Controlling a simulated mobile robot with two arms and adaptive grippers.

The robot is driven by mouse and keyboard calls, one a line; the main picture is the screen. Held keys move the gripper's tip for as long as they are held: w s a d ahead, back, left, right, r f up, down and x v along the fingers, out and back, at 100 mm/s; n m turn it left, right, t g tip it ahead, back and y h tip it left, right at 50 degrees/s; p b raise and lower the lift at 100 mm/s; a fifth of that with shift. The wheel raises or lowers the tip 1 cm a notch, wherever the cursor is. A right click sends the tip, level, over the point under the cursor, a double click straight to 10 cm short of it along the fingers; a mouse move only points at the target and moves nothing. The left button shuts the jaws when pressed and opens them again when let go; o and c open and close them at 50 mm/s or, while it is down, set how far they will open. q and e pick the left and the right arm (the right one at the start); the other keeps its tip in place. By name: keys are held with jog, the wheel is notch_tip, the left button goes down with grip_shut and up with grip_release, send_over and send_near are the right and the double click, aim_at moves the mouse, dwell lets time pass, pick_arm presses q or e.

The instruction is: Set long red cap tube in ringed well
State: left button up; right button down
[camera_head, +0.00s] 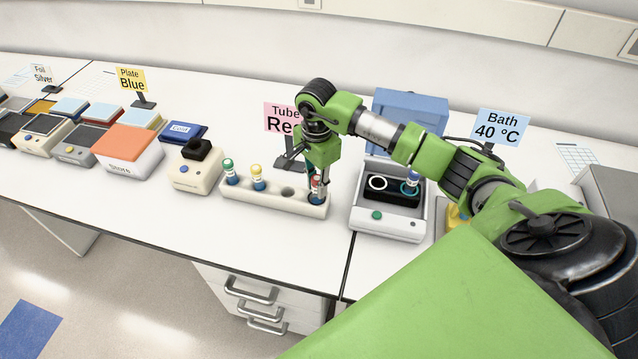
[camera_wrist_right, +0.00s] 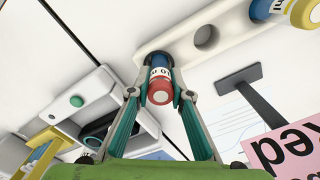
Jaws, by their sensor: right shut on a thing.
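The red cap tube (camera_head: 317,192), with a white label and blue lower part, stands at the right end of the white rack (camera_head: 265,200). My right gripper (camera_head: 318,176) comes down on it from above and is shut on it. In the right wrist view the red cap (camera_wrist_right: 160,90) sits between the two fingers of the gripper (camera_wrist_right: 160,95), with its blue part at the rack's end hole; I cannot tell whether it is lifted. My left gripper is not in view.
The rack also holds a green cap tube (camera_head: 228,168) and a yellow cap tube (camera_head: 257,175), with an empty hole (camera_head: 288,191) beside them. The pink sign (camera_head: 280,118) stands behind the rack.

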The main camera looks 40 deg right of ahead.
jog(key=shift+s+a+r, duration=0.1)
jog(key=shift+r, duration=0.1)
jog(key=shift+f, duration=0.2)
jog(key=c, duration=2.2)
grip_release()
jog(key=shift+f+b, duration=0.15)
jog(key=shift+b, duration=0.15)
jog(key=shift+c, duration=0.2)
jog(key=o, duration=0.4)
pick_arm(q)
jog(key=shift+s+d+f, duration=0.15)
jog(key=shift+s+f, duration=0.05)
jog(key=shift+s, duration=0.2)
pick_arm(e)
jog(key=shift+r, duration=0.2)
